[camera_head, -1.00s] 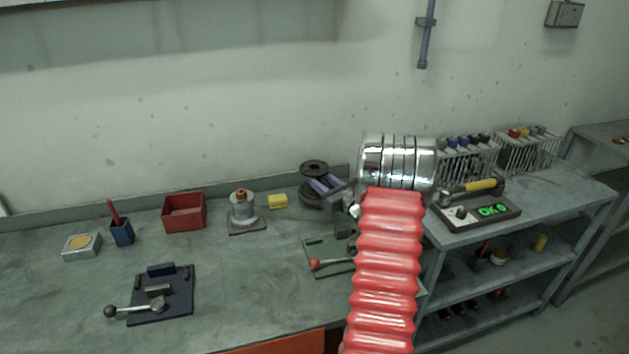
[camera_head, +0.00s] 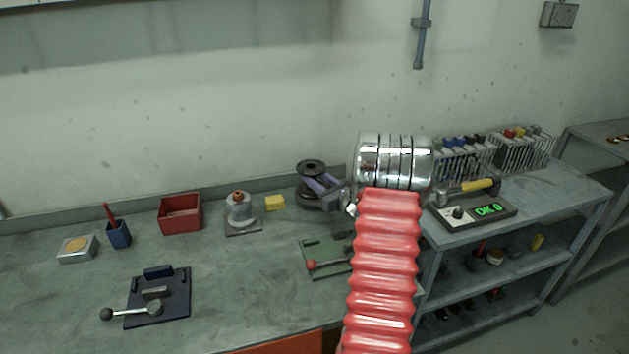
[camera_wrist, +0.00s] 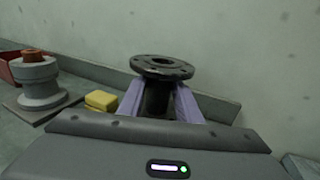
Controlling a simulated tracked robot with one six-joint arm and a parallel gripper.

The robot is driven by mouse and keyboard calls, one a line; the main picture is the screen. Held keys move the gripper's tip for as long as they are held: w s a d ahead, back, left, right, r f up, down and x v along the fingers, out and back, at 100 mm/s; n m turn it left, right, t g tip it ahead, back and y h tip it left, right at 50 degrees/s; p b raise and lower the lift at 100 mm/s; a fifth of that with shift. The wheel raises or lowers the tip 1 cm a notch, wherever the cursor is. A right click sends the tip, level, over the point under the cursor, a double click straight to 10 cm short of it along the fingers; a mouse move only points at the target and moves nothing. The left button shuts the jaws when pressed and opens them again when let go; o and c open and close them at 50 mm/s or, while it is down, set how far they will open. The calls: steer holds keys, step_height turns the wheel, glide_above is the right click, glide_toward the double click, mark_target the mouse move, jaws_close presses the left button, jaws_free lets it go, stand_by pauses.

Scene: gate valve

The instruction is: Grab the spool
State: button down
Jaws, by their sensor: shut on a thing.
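The spool (camera_head: 311,167) is a dark piece with round flanges, standing upright on the bench near the wall in the head view. In the wrist view its top flange, with bolt holes, and its dark neck (camera_wrist: 157,100) show in the middle. My gripper (camera_head: 325,186) has lilac fingers, one on each side of the neck, below the top flange. My gripper is shut on the spool; the fingers also show in the wrist view (camera_wrist: 158,104). The lower part of the spool is hidden behind the wrist housing there.
A yellow block (camera_head: 275,202) and a grey valve-like piece on a plate (camera_head: 240,212) stand left of the spool. A red bin (camera_head: 181,214) is farther left. A green plate with a red-knobbed lever (camera_head: 324,260) lies in front. The wall is close behind.

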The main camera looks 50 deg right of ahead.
step_height(320, 180, up, 10)
steer(key=shift+f, duration=0.1)
stand_by(0.4)
stand_by(0.6)
